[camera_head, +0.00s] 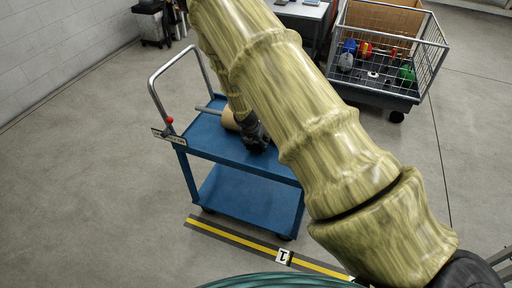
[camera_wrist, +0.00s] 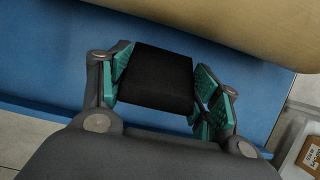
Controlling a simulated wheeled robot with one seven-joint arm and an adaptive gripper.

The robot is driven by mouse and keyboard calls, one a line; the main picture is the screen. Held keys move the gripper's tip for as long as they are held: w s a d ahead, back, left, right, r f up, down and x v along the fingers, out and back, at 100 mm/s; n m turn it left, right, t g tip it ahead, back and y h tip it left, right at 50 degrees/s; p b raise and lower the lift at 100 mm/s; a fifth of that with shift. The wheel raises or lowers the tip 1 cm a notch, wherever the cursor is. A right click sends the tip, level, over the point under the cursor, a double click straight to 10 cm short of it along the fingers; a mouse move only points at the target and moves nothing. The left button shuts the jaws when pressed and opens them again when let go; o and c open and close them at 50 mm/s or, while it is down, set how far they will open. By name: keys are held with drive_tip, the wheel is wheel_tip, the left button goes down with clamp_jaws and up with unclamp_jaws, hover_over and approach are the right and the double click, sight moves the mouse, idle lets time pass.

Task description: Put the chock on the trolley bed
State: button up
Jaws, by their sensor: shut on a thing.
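The trolley is blue, with its bed (camera_head: 205,139) as the upper deck and a lower shelf below. My gripper (camera_head: 258,145) is over the right part of the bed, low and close to it. In the wrist view my gripper (camera_wrist: 162,78) is shut on a black block, the chock (camera_wrist: 157,80), held between its teal pads. The blue bed (camera_wrist: 50,60) shows behind and around the chock. I cannot tell whether the chock touches the bed. In the head view the chock cannot be told apart from the dark gripper.
A tan rounded thing (camera_head: 229,121) lies on the bed beside my gripper, and shows along the top of the wrist view (camera_wrist: 235,25). A wire cage cart (camera_head: 388,92) with coloured items stands back right. A yellow floor stripe (camera_head: 236,237) runs before the trolley. Floor at left is clear.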

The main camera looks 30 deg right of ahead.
sight(256, 147)
drive_tip(key=shift+f+b, duration=1.2)
drive_tip(key=shift+f, duration=0.4)
drive_tip(key=shift+r, duration=0.1)
drive_tip(key=o, duration=1.2)
drive_tip(key=v, duration=1.2)
